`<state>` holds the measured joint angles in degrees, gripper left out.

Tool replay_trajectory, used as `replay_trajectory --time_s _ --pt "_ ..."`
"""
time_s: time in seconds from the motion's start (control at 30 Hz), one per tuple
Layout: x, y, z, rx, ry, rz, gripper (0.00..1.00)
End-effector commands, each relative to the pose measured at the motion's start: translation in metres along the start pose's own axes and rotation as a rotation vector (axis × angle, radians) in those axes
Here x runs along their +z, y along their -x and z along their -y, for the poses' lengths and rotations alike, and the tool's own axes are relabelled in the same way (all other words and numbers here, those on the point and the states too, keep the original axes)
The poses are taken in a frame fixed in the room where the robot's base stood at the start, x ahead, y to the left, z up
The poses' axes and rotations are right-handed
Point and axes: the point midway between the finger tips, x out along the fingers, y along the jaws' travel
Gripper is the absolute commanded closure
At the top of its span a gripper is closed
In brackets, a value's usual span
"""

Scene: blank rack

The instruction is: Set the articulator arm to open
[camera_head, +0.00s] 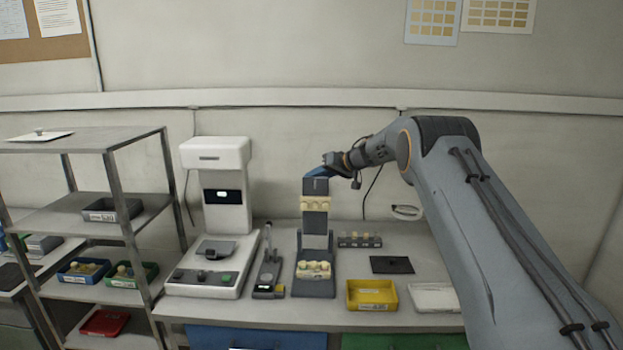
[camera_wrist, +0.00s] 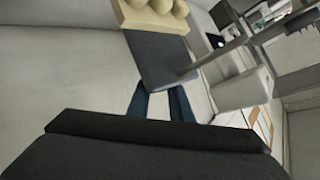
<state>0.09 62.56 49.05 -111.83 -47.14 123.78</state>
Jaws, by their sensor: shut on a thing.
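The articulator stands on the bench in the head view, with a dark grey base (camera_head: 315,288) carrying a cream lower cast (camera_head: 313,269). Its dark arm (camera_head: 315,222) stands upright above the base, with a cream upper cast (camera_head: 315,203) facing the camera. My gripper (camera_head: 316,173) is at the top end of the arm. In the wrist view my gripper's blue fingers (camera_wrist: 162,104) are shut on the end of the grey arm plate (camera_wrist: 160,62), and the cream upper cast (camera_wrist: 155,14) shows beyond it. The exact finger contact is partly hidden.
A white machine (camera_head: 215,158) and a slim dark tool stand (camera_head: 268,274) are left of the articulator. A small rack (camera_head: 360,241), a yellow tray (camera_head: 371,295), a black pad (camera_head: 391,265) and a white tray (camera_head: 434,298) are to the right. A metal shelf (camera_head: 80,139) stands far left.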

Motion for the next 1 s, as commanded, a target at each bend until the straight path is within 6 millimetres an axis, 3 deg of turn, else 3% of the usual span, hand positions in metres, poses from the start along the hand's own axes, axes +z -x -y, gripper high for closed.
replay_trajectory --time_s 0.03,0.33,0.37,0.47,1.0 --pt "0.009 0.000 -0.012 0.011 -0.008 0.011 1.00" --pt "0.010 -0.001 -0.012 0.011 -0.009 0.013 1.00" --pt "0.010 -0.001 -0.012 0.011 -0.009 0.013 0.78" --pt "0.010 -0.002 -0.010 0.009 -0.008 0.014 0.64" --pt "0.006 -0.004 -0.001 0.001 -0.001 0.011 0.64"
